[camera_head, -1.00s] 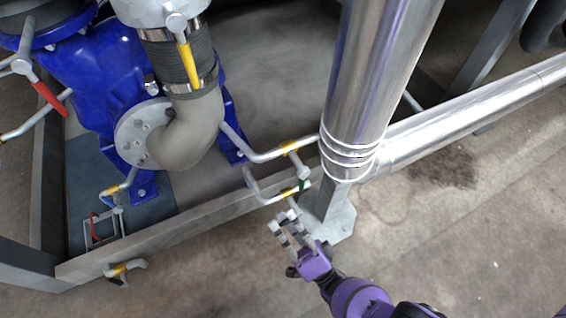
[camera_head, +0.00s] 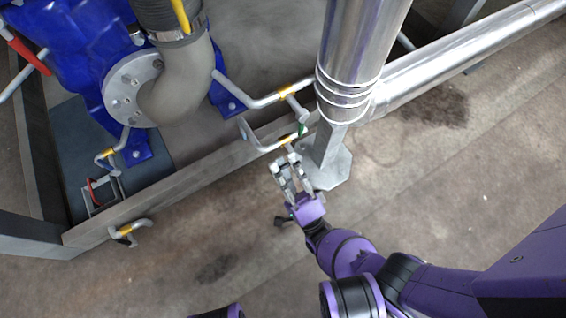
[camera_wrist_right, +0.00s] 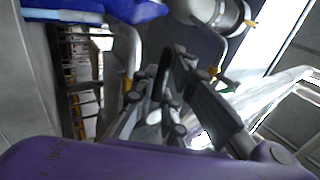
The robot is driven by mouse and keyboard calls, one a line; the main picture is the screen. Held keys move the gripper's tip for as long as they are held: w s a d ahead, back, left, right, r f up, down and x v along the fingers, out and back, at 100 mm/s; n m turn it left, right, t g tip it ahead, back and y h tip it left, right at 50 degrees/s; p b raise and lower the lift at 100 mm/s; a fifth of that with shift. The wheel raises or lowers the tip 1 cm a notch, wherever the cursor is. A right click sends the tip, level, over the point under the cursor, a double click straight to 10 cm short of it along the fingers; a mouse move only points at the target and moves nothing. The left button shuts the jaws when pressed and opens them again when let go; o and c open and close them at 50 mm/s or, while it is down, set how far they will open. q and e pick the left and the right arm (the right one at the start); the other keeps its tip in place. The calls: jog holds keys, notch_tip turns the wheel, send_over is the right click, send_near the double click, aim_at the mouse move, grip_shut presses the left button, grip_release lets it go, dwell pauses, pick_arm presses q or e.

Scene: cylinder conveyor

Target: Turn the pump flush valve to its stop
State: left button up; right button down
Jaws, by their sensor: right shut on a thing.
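The small pipe valve (camera_head: 291,148) that I take for the flush valve sits below a yellow-banded pipe, left of the big silver column. A green part (camera_head: 302,129) shows next to it, and also in the right wrist view (camera_wrist_right: 224,84). My right gripper (camera_head: 286,163) reaches up to this valve from below, its grey fingers close around its lower end. It is shut on the valve's handle, which the fingers mostly hide. In the right wrist view, the fingers (camera_wrist_right: 172,68) stand close together in front of the pipework. My left gripper is not in view.
The shiny column (camera_head: 357,45) and its foot plate (camera_head: 325,167) stand right beside my right gripper. A grey frame beam (camera_head: 190,180) runs to the left. The blue pump (camera_head: 80,50) is at upper left. The floor (camera_head: 450,150) to the right is clear.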

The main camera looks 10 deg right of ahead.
jog(key=shift+w+d+r, duration=0.2)
jog(key=shift+w, duration=0.1)
jog(key=c, duration=1.8)
grip_release()
jog(key=shift+s+f, duration=0.1)
jog(key=shift+s, duration=0.1)
jog(key=shift+a+f, duration=0.1)
jog(key=shift+n, duration=0.3)
